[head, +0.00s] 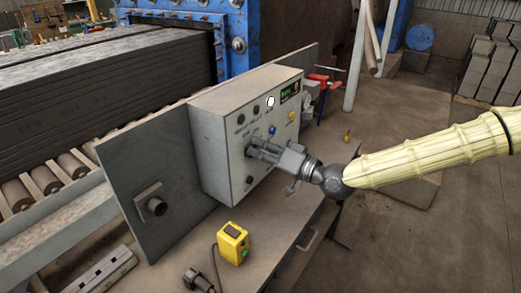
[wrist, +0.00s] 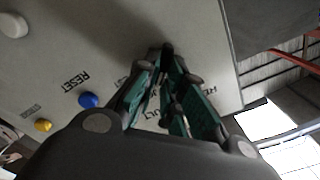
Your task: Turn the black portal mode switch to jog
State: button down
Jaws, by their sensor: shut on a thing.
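The grey control box (head: 236,158) stands on the bench in the head view, its front panel carrying buttons and dark knobs. My gripper (head: 253,146) reaches its front from the right. Its fingers are shut on a small dark part at the panel, apparently the black portal mode switch, mostly hidden between them. In the wrist view the gripper (wrist: 166,62) closes against the panel (wrist: 110,45). The switch's pointing direction and printed positions are hidden. A blue button (wrist: 89,100) with the label RESET is beside the fingers.
Another dark knob (head: 249,180) sits below my gripper. A yellow button (head: 291,115) is at the panel's upper right. A yellow handheld box (head: 233,243) stands on the bench in front. A red tool (head: 321,85) lies behind the control box.

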jog(key=c, duration=1.5)
grip_release()
jog(key=shift+d, duration=0.1)
jog(key=shift+v, duration=5.95)
jog(key=shift+d, duration=0.1)
